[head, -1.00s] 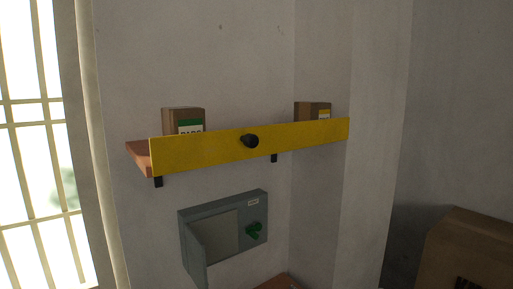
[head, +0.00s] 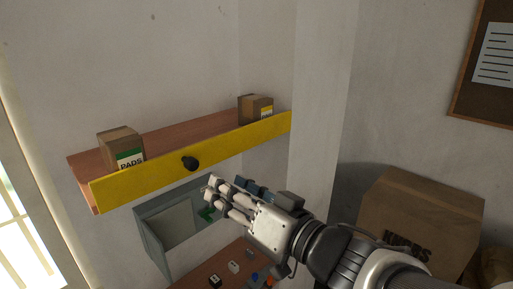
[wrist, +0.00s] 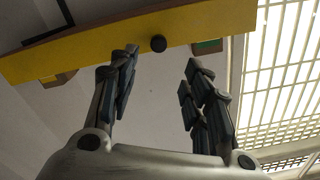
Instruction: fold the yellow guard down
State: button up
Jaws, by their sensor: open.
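The yellow guard (head: 232,151) stands upright along the front edge of a wooden shelf (head: 180,140) on the wall. A black round knob (head: 190,163) sticks out near its middle. My gripper (head: 212,193) is in front of and below the guard, just right of the knob in the head view, open and empty. In the wrist view, the guard (wrist: 110,42) crosses the upper left, and the knob (wrist: 158,43) shows beyond the gap between the open fingers (wrist: 160,75). The fingers look apart from the knob.
A box marked PADS (head: 121,149) and a smaller box (head: 255,109) stand on the shelf behind the guard. A grey wall cabinet (head: 153,240) with a green handle hangs below. Small items lie on a wooden surface (head: 205,268) lower down. A large carton (head: 415,220) stands right.

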aim_at(195, 166)
jog(key=p+x, duration=0.1)
jog(key=x, duration=1.3)
jog(key=shift+w, duration=0.2)
jog(key=shift+c, duration=0.5)
grip_shut()
